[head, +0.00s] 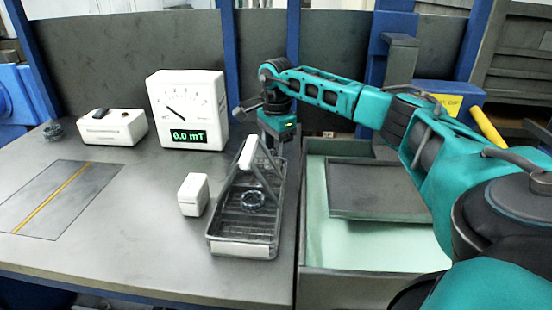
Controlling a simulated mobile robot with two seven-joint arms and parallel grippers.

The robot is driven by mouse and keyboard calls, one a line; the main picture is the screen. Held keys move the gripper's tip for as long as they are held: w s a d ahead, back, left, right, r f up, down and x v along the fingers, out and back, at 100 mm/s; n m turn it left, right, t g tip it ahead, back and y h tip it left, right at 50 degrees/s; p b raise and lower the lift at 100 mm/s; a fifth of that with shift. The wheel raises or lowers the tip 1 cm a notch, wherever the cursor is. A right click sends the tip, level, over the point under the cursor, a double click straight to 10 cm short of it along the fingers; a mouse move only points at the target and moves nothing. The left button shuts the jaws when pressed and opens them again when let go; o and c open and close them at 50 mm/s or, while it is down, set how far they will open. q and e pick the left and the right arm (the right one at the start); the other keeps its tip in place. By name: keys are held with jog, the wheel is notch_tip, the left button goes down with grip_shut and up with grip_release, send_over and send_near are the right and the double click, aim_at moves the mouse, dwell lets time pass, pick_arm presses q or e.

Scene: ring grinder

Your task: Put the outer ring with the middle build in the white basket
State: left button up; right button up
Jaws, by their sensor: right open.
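A wire basket (215,232) with a white handle and a white front plate stands near the right edge of the grey table. A dark ring (253,200) lies inside it, toward the middle of its floor. How thick its build is, I cannot tell at this size. My right gripper (276,146) is open, above the back end of the basket behind the handle, apart from the ring. The handle partly hides its fingers. Another dark ring-like part (53,131) lies at the table's back left. My left gripper is not in view.
A white meter (188,108) reading 0.0 mT and a white device (113,128) stand at the back. A small white box (193,194) is left of the basket. A marked mat (60,195) lies left. The front middle of the table is clear. A pale green machine bed (335,240) lies right.

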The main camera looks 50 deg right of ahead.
jog(key=c, duration=1)
jog(key=shift+r, duration=0.6)
notch_tip(320, 180, up, 18)
jog(key=r+p, duration=0.1)
jog(key=p, duration=0.3)
jog(key=n+p, duration=0.3)
jog(key=n, duration=0.6)
send_over(258, 167)
jog(key=s+a, duration=0.2)
jog(key=s, duration=0.1)
jog(key=f+b, duration=0.1)
jog(key=f, duration=1.3)
jog(key=shift+a+b, duration=0.2)
jog(key=shift+b, duration=0.2)
jog(key=shift+f, duration=0.55)
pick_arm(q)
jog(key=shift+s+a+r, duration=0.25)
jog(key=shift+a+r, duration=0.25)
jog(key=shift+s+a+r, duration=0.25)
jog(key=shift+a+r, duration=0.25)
pick_arm(e)
jog(key=shift+f, duration=2.1)
